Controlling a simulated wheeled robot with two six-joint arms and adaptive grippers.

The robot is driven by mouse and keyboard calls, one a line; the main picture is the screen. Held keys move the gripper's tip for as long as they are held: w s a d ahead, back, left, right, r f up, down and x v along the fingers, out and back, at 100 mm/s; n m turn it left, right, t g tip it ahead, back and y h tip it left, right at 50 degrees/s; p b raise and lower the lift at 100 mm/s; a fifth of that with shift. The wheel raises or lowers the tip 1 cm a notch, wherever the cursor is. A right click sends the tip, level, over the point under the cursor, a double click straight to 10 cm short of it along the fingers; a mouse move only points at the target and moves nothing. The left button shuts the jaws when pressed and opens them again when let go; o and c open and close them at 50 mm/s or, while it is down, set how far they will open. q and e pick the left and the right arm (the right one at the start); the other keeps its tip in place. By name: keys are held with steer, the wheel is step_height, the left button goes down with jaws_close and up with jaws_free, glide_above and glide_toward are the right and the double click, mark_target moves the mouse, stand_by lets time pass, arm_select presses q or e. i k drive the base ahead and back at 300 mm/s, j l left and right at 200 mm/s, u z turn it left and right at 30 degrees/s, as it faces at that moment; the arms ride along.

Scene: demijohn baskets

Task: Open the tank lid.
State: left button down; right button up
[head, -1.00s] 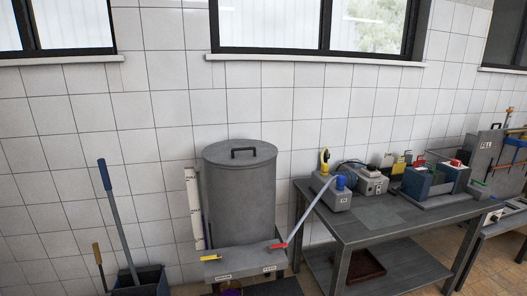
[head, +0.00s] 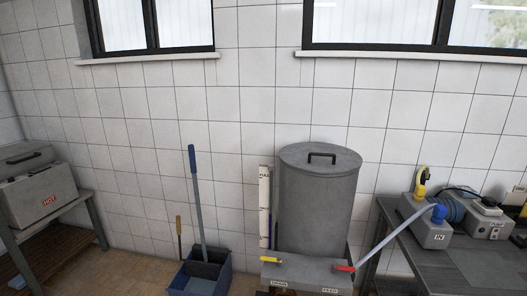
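The tank (head: 315,212) is a grey cylinder standing against the tiled wall, right of centre in the head view. Its flat round lid (head: 300,153) sits on top with a dark handle (head: 322,155). The lid looks closed. A white level gauge strip (head: 265,205) stands at the tank's left side. A yellow-handled valve (head: 268,260) and a red-handled valve (head: 343,268) sit at its base, with labels below them. Neither of my grippers is in view.
A blue mop bucket (head: 200,275) with a blue-handled mop (head: 196,190) stands left of the tank. A metal table (head: 455,262) with a pump unit (head: 432,232) is on the right. A grey case (head: 40,196) marked HOT rests on a stand at far left.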

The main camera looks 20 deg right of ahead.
mark_target(320, 150)
steer(key=l+u, duration=0.15)
steer(key=l, duration=0.25)
steer(key=k+l+u, duration=0.15)
steer(key=l, duration=0.3)
steer(key=l+u, duration=0.15)
steer(key=l, duration=0.25)
steer(key=k+l+u, duration=0.15)
steer(key=l, duration=0.25)
steer(key=k+l+u, duration=0.2)
steer(key=l, duration=0.2)
steer(key=i, duration=0.1)
